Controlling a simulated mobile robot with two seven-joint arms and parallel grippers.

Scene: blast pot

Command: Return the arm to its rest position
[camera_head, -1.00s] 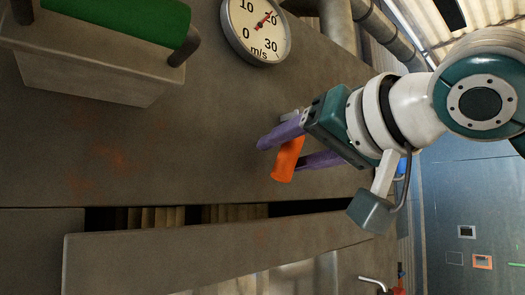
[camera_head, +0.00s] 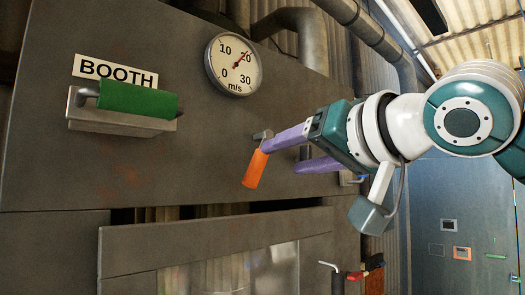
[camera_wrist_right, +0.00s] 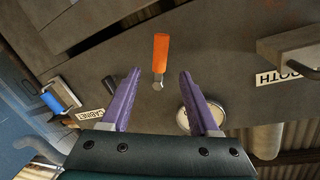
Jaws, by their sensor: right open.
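My right gripper (camera_head: 281,157) has purple fingers, spread apart and empty. In the right wrist view the open fingers (camera_wrist_right: 160,72) point at the grey panel, with the orange lever handle (camera_wrist_right: 160,50) beyond and between the tips. In the head view the orange handle (camera_head: 255,169) hangs tilted from a metal pivot on the panel, just left of the fingertips. The upper finger overlaps the pivot area in the picture; the wrist view shows the handle clear of both fingers. My left gripper is in neither view.
A green handle (camera_head: 138,98) on a metal block sits under the BOOTH sign (camera_head: 115,71). A round m/s gauge (camera_head: 233,64) is above. A blue handle (camera_wrist_right: 53,103) is near the CABINET label (camera_wrist_right: 89,115). Pipes (camera_head: 301,35) run behind the panel's top.

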